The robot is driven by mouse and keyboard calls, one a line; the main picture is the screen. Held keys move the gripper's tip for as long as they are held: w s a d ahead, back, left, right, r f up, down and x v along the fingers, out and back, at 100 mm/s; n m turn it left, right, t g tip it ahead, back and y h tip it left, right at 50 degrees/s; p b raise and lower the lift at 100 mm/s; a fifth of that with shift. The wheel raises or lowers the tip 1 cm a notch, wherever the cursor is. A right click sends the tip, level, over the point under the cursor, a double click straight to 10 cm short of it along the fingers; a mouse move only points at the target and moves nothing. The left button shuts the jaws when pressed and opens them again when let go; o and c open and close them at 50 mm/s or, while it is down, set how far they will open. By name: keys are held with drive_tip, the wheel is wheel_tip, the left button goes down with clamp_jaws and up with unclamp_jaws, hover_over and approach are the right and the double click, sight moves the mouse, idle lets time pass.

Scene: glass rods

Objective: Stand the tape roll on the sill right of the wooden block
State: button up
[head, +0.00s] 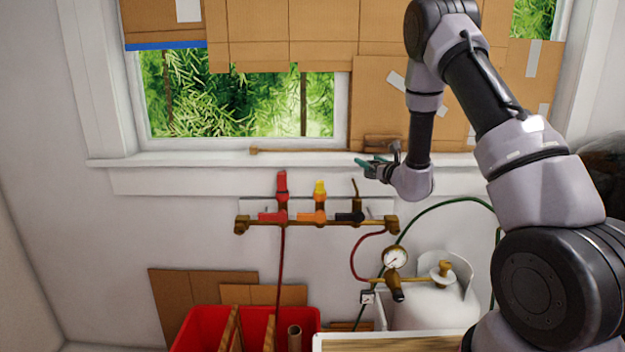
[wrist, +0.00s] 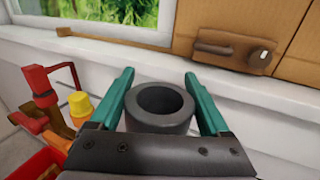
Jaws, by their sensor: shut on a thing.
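The tape roll (wrist: 158,122), a dark grey ring with an open hole, sits between the two teal fingers of my gripper (wrist: 160,88) in the wrist view. My gripper is shut on it, with its hole facing up toward the camera. In the head view my gripper (head: 370,164) is at the front edge of the white sill (head: 200,158); the roll is hard to make out there. A brown piece that looks like the wooden block (wrist: 230,50) lies on the sill, ahead and right of the roll. In the head view this block (head: 383,142) is just behind my gripper.
A thin wooden stick (head: 300,150) lies along the sill, left of the block. Cardboard (head: 480,90) covers part of the window behind. Below the sill is a pipe manifold with red (head: 282,185), yellow and black fittings. The sill's left part is clear.

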drive_tip(key=s+d+f+m+t+h, duration=0.1)
drive_tip(key=s+d+f+m+h, duration=0.3)
drive_tip(key=s+d+f+h, duration=0.2)
drive_tip(key=s+d+f, duration=0.2)
drive_tip(key=d+f, duration=0.1)
drive_tip(key=f, duration=0.1)
drive_tip(key=shift+s+d+f, duration=0.25)
drive_tip(key=shift+s, duration=0.15)
